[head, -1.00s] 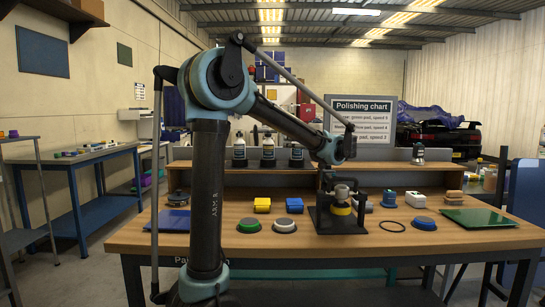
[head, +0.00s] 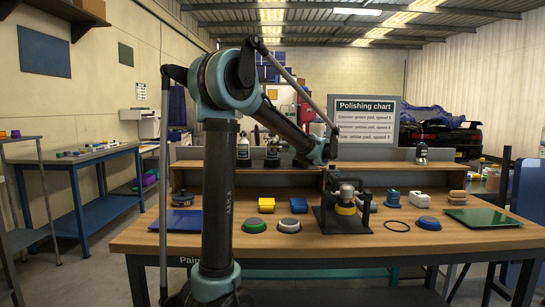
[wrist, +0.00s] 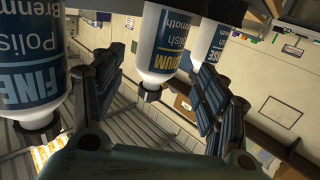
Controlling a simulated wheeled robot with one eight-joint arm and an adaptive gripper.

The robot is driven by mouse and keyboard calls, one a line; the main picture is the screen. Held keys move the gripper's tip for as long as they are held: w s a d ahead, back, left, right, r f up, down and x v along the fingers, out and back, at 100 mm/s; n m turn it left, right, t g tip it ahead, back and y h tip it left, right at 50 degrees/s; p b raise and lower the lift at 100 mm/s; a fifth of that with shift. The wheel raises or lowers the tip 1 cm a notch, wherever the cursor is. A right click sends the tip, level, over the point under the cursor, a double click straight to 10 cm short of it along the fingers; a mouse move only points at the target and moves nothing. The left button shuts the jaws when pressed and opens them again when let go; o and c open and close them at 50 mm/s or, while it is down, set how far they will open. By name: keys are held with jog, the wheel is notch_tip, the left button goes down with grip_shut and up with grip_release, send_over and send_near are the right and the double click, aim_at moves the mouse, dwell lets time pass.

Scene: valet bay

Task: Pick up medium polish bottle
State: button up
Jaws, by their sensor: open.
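The medium polish bottle is the middle of three white bottles with dark blue labels. In the wrist view the medium polish bottle (wrist: 172,38) shows upside down, its "MEDIUM" label partly cut off, between the fingers of my gripper (wrist: 160,65). The fingers are open on either side of it, with visible gaps; whether the bottle is within their reach I cannot tell. In the head view the medium bottle (head: 272,154) stands on the back shelf, its upper part covered by my forearm.
A fine polish bottle (wrist: 32,60) stands close beside the left finger, and another bottle (wrist: 211,42) stands beyond the medium one. In the head view a bottle (head: 243,150) stands left of the medium one. Pads and a black stand (head: 343,210) occupy the bench (head: 190,246) below.

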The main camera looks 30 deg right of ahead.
jog(key=shift+f+x, duration=0.1)
jog(key=shift+x, duration=1.2)
jog(key=shift+f+x, duration=0.15)
jog(key=shift+x, duration=1.15)
jog(key=shift+d, duration=0.2)
jog(key=c, duration=1.4)
